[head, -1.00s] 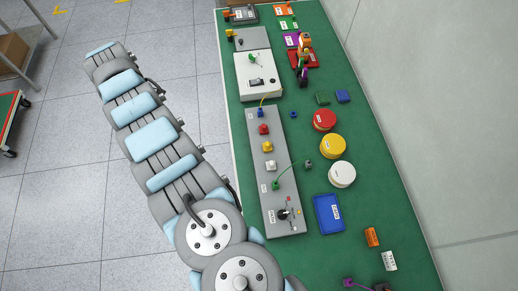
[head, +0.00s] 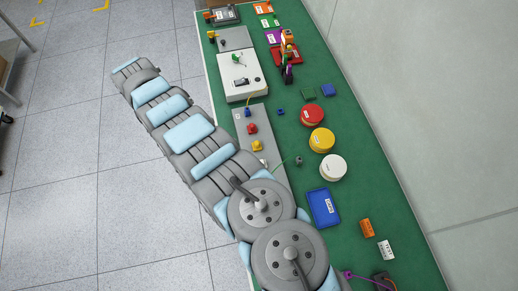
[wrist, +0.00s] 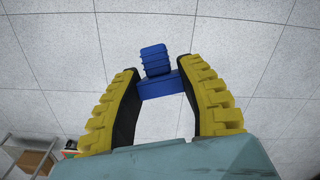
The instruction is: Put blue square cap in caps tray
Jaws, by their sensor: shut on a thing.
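The blue square cap (wrist: 158,84) shows in the wrist view between the yellow-padded fingertips of my gripper (wrist: 160,90). It has a wide flat block and a ribbed part sticking out beyond the tips. My gripper is shut on it, with floor tiles behind it. My gripper and the held cap do not show in the head view. A blue tray (head: 314,198) with a white label, which looks like the caps tray, lies on the green bench, right of my arm.
White (head: 333,167), yellow (head: 321,139) and red (head: 312,115) round pieces stand behind the tray. My arm covers part of the grey panel (head: 252,118).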

